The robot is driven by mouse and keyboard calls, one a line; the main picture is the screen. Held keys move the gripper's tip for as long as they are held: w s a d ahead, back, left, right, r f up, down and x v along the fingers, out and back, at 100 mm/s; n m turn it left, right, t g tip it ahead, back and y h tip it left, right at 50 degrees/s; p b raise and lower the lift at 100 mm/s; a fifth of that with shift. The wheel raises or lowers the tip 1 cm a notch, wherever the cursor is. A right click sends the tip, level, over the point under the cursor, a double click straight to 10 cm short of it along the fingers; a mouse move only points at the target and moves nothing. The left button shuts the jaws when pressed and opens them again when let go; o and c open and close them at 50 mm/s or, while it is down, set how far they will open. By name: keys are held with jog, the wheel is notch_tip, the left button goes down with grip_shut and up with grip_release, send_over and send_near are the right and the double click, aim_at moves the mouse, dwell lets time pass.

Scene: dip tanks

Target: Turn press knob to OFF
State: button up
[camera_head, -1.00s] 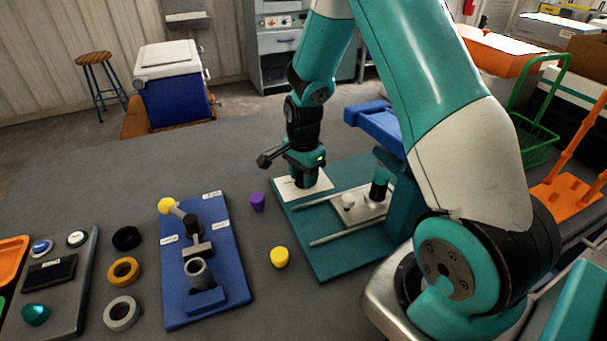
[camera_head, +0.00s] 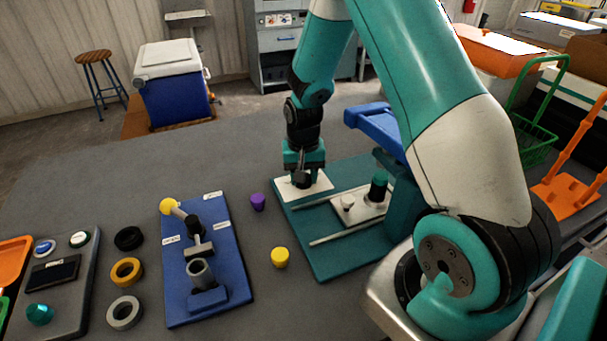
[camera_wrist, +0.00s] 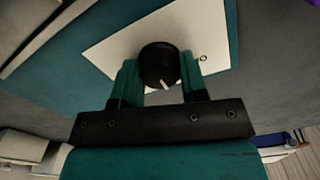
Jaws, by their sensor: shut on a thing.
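The press knob (camera_wrist: 158,62) is black and round with a pale pointer mark, on a white plate (camera_wrist: 108,45) of the teal press base. My gripper (camera_wrist: 158,82) is shut on the knob, with one finger on each side, in the wrist view. The pointer is at the knob's lower edge in that view, and a small dark mark is printed on the plate to the right. In the head view my gripper (camera_head: 303,178) points down over the white plate (camera_head: 322,187) and hides most of the knob.
The teal press (camera_head: 335,262) has rails and a sliding plate with a white peg (camera_head: 347,203). A purple piece (camera_head: 258,202) and a yellow piece (camera_head: 280,257) stand left of it. A blue lever board (camera_head: 230,265), several rings and a grey button panel (camera_head: 75,300) lie farther left.

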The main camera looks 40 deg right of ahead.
jog(key=n, duration=1.2)
jog(key=shift+p, duration=0.3)
dwell(0.3)
jog(key=o, duration=0.9)
notch_tip(320, 180, up, 18)
jog(key=shift+f+b, duration=0.25)
jog(key=shift+b, duration=0.25)
